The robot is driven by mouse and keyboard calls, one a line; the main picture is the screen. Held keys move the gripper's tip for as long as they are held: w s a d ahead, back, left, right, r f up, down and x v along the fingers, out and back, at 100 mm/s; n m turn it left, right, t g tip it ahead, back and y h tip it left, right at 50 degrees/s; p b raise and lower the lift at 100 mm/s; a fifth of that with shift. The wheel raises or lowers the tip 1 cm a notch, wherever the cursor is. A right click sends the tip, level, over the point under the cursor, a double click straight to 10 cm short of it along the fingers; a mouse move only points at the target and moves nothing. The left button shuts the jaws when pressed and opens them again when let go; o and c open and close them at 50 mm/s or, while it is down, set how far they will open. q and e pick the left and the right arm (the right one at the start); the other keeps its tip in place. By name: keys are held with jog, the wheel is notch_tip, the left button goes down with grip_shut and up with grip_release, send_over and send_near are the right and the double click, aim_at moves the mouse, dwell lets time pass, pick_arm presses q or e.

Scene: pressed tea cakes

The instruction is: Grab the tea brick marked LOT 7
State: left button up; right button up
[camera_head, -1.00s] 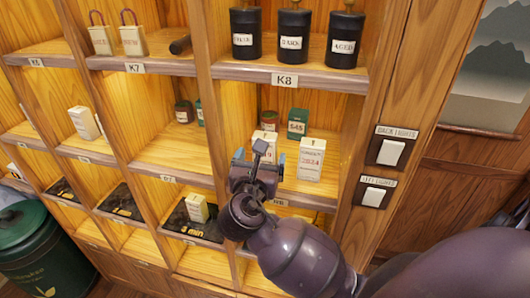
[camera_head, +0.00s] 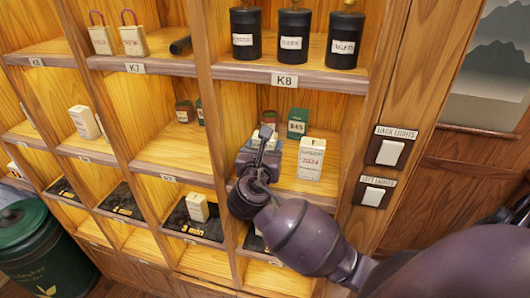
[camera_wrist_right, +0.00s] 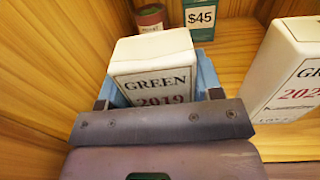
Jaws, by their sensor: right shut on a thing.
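My right gripper (camera_head: 260,160) is inside the shelf compartment below the K8 label. In the right wrist view it is shut on a white tea brick (camera_wrist_right: 155,52) printed GREEN and 2019. The blue fingers flank this brick, and the palm hides its lower face, so no lot number can be read on it. A second white tea brick (camera_head: 311,160) printed 2024 stands upright just to its right. In the wrist view this brick (camera_wrist_right: 292,80) has a small lot line too blurred to read. My left gripper is not in view.
A green box marked $45 (camera_head: 298,122) and a dark red tin (camera_wrist_right: 150,17) stand behind the bricks. Compartment walls bound the space, with a wooden wall (camera_wrist_right: 50,70) close on the left. Black canisters (camera_head: 293,38) stand on the shelf above.

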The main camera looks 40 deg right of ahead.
jog(key=shift+c, duration=0.9)
jog(key=shift+r, duration=0.1)
